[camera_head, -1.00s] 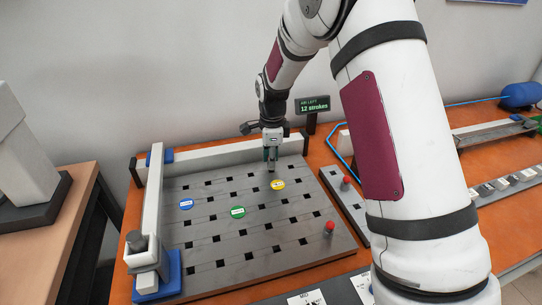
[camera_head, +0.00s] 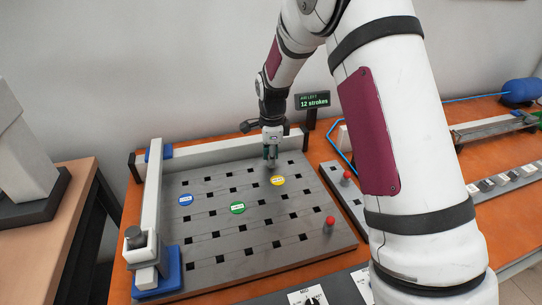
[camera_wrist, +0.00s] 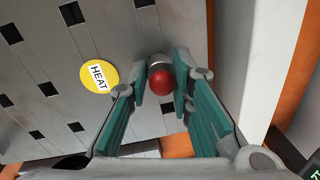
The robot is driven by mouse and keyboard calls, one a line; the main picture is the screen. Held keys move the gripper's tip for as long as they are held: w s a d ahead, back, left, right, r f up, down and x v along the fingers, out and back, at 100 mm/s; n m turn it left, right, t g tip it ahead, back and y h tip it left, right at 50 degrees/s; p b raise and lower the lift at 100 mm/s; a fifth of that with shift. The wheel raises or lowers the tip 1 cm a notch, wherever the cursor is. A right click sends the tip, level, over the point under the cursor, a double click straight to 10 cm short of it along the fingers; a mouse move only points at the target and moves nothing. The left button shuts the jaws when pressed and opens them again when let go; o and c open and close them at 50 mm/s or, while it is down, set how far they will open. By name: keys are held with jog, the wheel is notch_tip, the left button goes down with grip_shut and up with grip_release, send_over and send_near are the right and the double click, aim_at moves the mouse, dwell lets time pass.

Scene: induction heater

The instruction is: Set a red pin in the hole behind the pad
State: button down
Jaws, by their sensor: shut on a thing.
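My gripper (camera_head: 270,156) is low over the back of the grey plate with square holes (camera_head: 205,263). In the wrist view its green-lined fingers (camera_wrist: 160,93) are shut on a red pin (camera_wrist: 160,82) with a grey metal collar. I cannot tell whether the pin's lower end is in a hole. A blue pad (camera_head: 185,200) and a green pad (camera_head: 237,208) lie further left.
Another red pin (camera_head: 330,221) stands at the plate's front right, and one (camera_head: 346,175) on a narrow grey strip to its right. Pale rails (camera_head: 225,148) border the plate at back and left. A small display (camera_head: 314,101) reads 12 strokes.

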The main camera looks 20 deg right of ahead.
jog(key=shift+f, duration=0.15)
jog(key=c, duration=1.3)
grip_release()
jog(key=shift+c, duration=0.2)
notch_tip(320, 180, up, 12)
jog(key=s, duration=0.1)
jog(key=shift+a, duration=0.15)
jog(key=shift+s, duration=0.2)
